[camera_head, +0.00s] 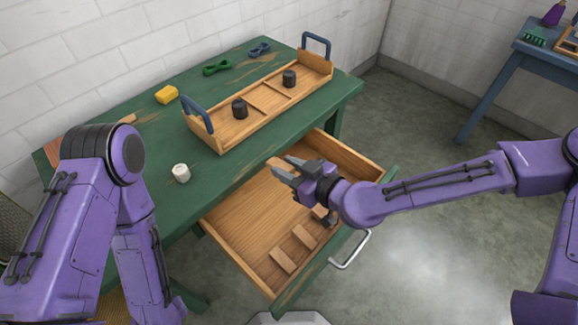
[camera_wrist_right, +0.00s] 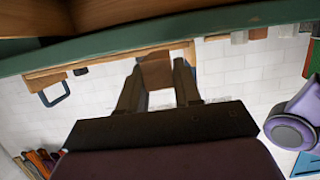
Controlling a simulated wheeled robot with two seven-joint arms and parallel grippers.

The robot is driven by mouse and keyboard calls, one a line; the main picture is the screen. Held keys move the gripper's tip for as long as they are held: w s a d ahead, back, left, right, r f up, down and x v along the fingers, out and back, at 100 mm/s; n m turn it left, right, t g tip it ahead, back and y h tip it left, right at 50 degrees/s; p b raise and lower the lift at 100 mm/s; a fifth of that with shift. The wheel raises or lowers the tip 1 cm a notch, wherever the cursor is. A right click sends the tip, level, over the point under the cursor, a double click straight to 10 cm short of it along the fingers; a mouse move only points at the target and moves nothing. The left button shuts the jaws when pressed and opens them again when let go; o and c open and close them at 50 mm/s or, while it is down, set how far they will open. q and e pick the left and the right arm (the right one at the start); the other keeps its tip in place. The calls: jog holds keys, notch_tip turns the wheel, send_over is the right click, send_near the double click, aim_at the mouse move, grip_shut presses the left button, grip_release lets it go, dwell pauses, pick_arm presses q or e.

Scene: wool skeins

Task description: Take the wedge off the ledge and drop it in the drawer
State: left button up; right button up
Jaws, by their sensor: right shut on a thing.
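My right gripper (camera_head: 287,168) is over the open drawer (camera_head: 235,225) of the green table. It is shut on a small brown wooden wedge (camera_wrist_right: 157,71), which sits between the two fingers in the right wrist view. In the head view a bit of the wedge (camera_head: 274,163) shows at the fingertips, above the drawer's back part. Several similar wooden pieces (camera_head: 283,260) lie in the drawer near its front. I cannot tell which part is the ledge. My left arm shows at the left, but its gripper is out of view.
A wooden tray (camera_head: 221,147) with blue handles and two dark skeins (camera_head: 289,78) stands on the green table (camera_head: 150,211). A white skein (camera_head: 181,172), a yellow block (camera_head: 166,95) and a green skein (camera_head: 217,68) lie nearby. A blue table (camera_head: 490,83) stands far right.

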jog(key=shift+r, duration=0.1)
jog(key=o, duration=1.1)
jog(key=p+v, duration=0.8)
jog(key=v, duration=0.2)
jog(key=shift+s+d, duration=0.15)
jog(key=shift+s, duration=0.05)
jog(key=shift+r, duration=0.1)
